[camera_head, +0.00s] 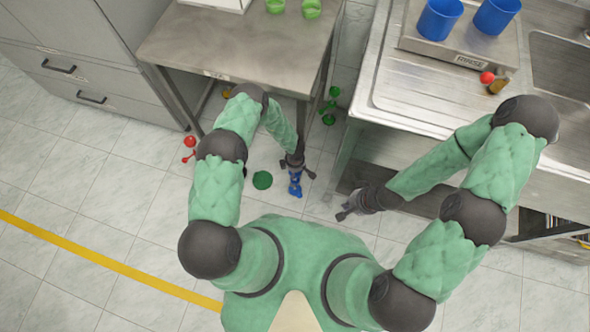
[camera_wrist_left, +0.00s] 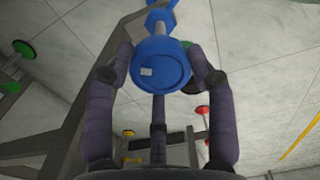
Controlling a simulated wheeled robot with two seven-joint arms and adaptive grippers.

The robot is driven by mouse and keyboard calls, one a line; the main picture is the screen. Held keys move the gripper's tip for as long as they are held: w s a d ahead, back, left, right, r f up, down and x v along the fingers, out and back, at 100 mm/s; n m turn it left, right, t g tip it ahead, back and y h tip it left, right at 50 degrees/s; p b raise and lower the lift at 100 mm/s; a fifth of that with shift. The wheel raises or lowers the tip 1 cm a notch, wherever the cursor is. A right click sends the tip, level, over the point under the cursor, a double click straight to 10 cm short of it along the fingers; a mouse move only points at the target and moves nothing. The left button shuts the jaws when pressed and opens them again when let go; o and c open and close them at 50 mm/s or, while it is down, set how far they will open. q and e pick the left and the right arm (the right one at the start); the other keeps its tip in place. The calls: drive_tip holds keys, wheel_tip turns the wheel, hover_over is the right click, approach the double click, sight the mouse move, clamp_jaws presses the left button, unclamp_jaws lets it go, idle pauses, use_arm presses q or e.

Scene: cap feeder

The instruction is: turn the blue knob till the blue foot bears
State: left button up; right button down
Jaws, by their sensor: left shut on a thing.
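The blue knob (camera_wrist_left: 160,72) is a round blue disc with a small pale square mark in the left wrist view. The fingers of my left gripper (camera_wrist_left: 160,80) are shut on it from both sides. A metal stem leads from it to more blue parts (camera_wrist_left: 160,18), partly cut off at the top edge. In the head view my left gripper (camera_head: 295,168) is at the blue assembly (camera_head: 295,184) below the table's front. Whether the blue foot touches the floor cannot be told. My right gripper (camera_head: 350,208) is away to the right, with nothing seen in it.
The grey table (camera_head: 235,50) carries green cups (camera_head: 312,8). Red (camera_head: 190,142), green (camera_head: 330,106) and yellow (camera_head: 226,93) parts show near its legs. A dark green disc (camera_head: 262,180) is near the left gripper. The steel sink bench (camera_head: 400,95) stands right.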

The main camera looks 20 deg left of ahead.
use_arm(q)
drive_tip(key=m, duration=0.4)
drive_tip(key=shift+m, duration=0.3)
drive_tip(key=m, duration=0.3)
drive_tip(key=shift+m, duration=0.4)
drive_tip(key=m, duration=0.4)
drive_tip(key=shift+m, duration=2.2)
drive_tip(key=shift+w, duration=0.1)
drive_tip(key=o, duration=0.9)
drive_tip(key=shift+c, duration=0.2)
drive_tip(key=shift+r, duration=0.1)
wheel_tip(320, 180, up, 12)
